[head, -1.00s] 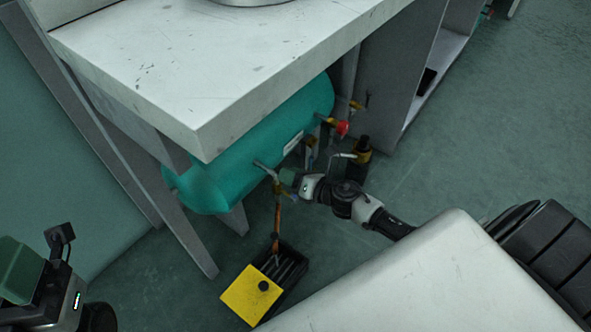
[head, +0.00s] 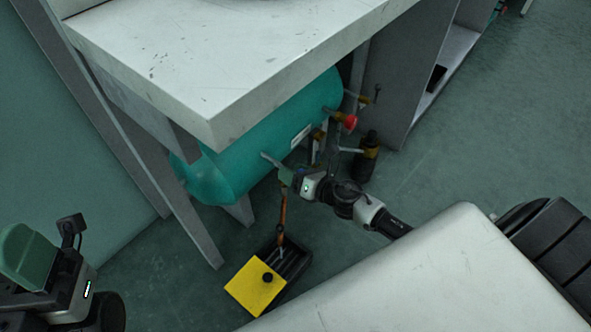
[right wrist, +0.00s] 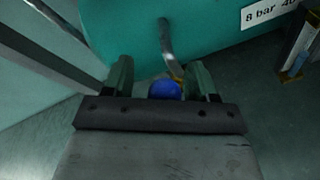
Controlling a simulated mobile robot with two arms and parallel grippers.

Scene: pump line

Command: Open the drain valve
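The drain valve's round blue handle (right wrist: 165,89) shows in the right wrist view, with a bit of brass behind it, below a bent metal pipe (right wrist: 168,42) from the teal tank (head: 250,155). My right gripper (right wrist: 163,78) has its two green fingers on either side of the handle, with gaps visible, so it looks open. In the head view the right gripper (head: 289,178) is at the pipe's end and hides most of the valve. A copper pipe (head: 283,212) runs down from there. My left gripper (head: 25,255) is at the lower left, away from the tank; its opening is unclear.
A black box with a yellow lid (head: 254,290) stands on the floor under the copper pipe. A white tabletop (head: 230,60) overhangs the tank. A red-handled valve (head: 349,122) and a black-and-brass fitting (head: 367,158) are right of it. Grey legs (head: 190,215) stand at left.

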